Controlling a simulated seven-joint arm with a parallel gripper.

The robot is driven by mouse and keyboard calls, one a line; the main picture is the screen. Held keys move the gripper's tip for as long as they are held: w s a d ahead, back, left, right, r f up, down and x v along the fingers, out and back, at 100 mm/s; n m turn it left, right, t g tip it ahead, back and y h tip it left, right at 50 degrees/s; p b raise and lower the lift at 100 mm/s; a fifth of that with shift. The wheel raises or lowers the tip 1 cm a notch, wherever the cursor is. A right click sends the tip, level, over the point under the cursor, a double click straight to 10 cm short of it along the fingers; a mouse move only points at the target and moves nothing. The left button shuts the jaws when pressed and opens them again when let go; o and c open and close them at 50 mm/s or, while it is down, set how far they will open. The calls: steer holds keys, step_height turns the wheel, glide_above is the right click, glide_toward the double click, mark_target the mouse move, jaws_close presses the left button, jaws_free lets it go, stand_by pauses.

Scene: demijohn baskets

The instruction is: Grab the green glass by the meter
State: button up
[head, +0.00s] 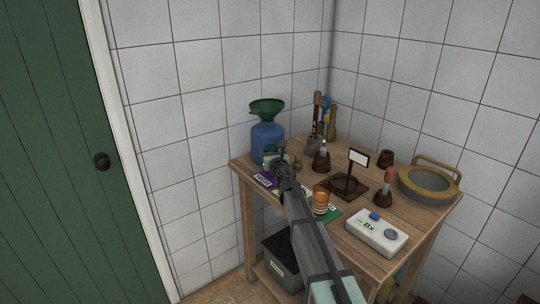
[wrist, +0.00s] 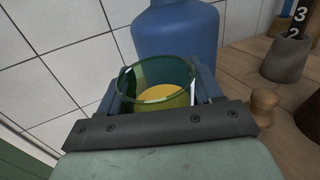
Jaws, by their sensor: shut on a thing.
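The green glass (wrist: 150,78) is a clear green cup with a round rim and something yellow showing inside. In the wrist view it sits upright between the two fingers of my gripper (wrist: 155,97), which is shut on it. In the head view my gripper (head: 275,157) is at the table's back left, by the blue jug, and mostly hides the glass. Whether the glass touches the table is hidden. A white box (head: 372,238) with dark markings, a blue knob and a grey knob lies at the front right; I cannot tell whether it is the meter.
The blue jug (head: 267,139) with a green funnel (head: 266,108) stands close behind my gripper. An orange striped cup (head: 320,203), a dark stand with a white card (head: 358,158) and a handled basket (head: 429,183) share the wooden table (head: 410,222). Tiled walls close the back.

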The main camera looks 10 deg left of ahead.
steer(key=shift+r, duration=2.9)
steer(key=shift+r, duration=0.25)
